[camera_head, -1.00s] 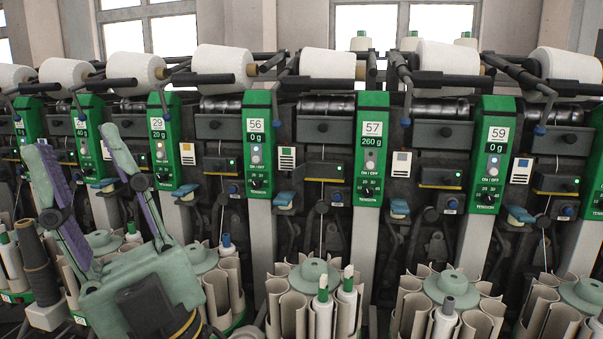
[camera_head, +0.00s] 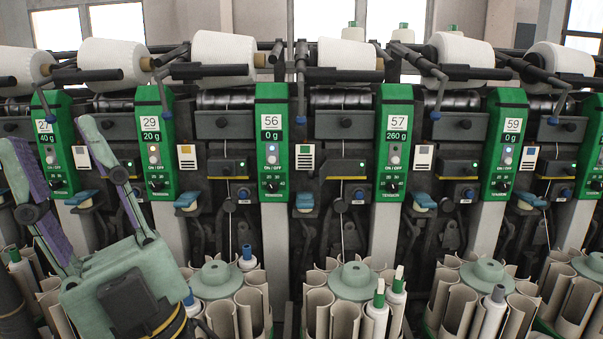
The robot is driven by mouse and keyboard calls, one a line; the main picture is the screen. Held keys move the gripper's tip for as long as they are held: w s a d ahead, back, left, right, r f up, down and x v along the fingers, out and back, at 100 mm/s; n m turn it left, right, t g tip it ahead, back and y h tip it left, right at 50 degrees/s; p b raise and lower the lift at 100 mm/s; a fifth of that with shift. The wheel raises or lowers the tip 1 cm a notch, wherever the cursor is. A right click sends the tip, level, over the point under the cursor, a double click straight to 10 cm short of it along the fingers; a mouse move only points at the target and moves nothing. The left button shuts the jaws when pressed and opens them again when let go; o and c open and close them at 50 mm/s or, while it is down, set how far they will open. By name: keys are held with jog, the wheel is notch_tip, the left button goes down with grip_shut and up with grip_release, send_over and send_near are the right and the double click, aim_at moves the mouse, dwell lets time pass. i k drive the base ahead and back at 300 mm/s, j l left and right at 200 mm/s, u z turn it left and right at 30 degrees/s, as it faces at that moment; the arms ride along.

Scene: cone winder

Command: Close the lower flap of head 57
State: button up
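Head 57 has a green control panel (camera_head: 397,148) right of the middle, with a number label "57" and a display reading 260 g. Dark box-shaped units with small lights flank it, one at left (camera_head: 346,168) and one at right (camera_head: 458,168). Blue paddle-like parts sit lower down, left (camera_head: 305,201) and right (camera_head: 423,201) of the panel. I cannot tell which part is the lower flap, or whether it stands open. My gripper (camera_head: 48,133) is at the far left, its two fingers spread and pointing up, empty. It is well apart from head 57.
Green panels of head 56 (camera_head: 271,143) and head 59 (camera_head: 510,143) stand on either side. White yarn cones (camera_head: 345,58) lie along the top. Round bobbin magazines (camera_head: 352,283) stick out below the heads. Free space lies in front of the panels.

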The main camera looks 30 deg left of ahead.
aim_at(323, 171)
jog(key=k+j, duration=0.1)
jog(key=j, duration=0.35)
jog(key=k+j, duration=0.1)
jog(key=j, duration=0.4)
jog(key=k+j, duration=0.1)
jog(key=j, duration=0.35)
jog(key=k+j, duration=0.1)
jog(key=j, duration=0.35)
jog(key=i+l+z, duration=0.1)
jog(key=i+z, duration=0.55)
